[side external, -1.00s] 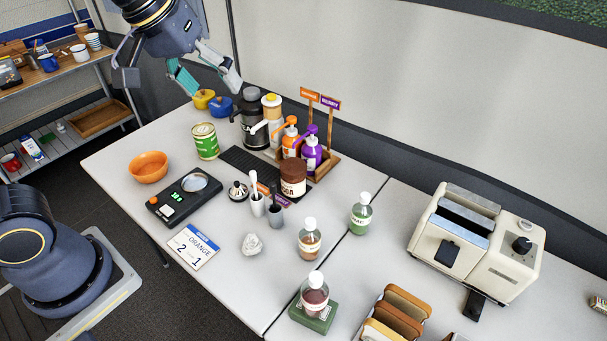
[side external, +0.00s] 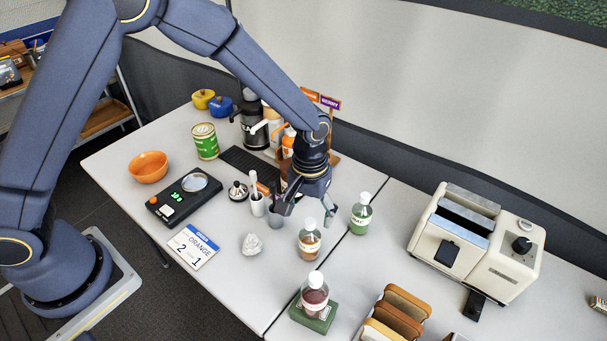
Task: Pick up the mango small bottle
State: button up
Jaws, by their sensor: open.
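Three small round bottles with white caps stand on the right part of the table. One has orange-brown contents (side external: 309,246), one green (side external: 361,216), and one dark red (side external: 315,297) sits on a green block. The orange-brown one looks most like mango, but I cannot read its label. My gripper (side external: 307,209) is open and empty, pointing down just behind and above the orange-brown bottle, apart from it. The green bottle stands to the right of my gripper.
A cup with white utensils (side external: 257,204) and a grey cup (side external: 275,215) stand left of my gripper. A crumpled white lump (side external: 252,244) lies in front. A cream toaster (side external: 475,240) and a brown rack (side external: 398,316) are at right. Pump bottles are partly hidden behind my arm.

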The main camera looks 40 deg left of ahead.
aim_at(310, 232)
notch_tip(310, 232, down, 3)
jog(key=shift+f, duration=0.2)
jog(key=f, duration=0.5)
jog(key=shift+w+f, duration=0.1)
jog(key=shift+w, duration=0.25)
jog(key=c, duration=1.3)
jog(key=shift+o, duration=0.2)
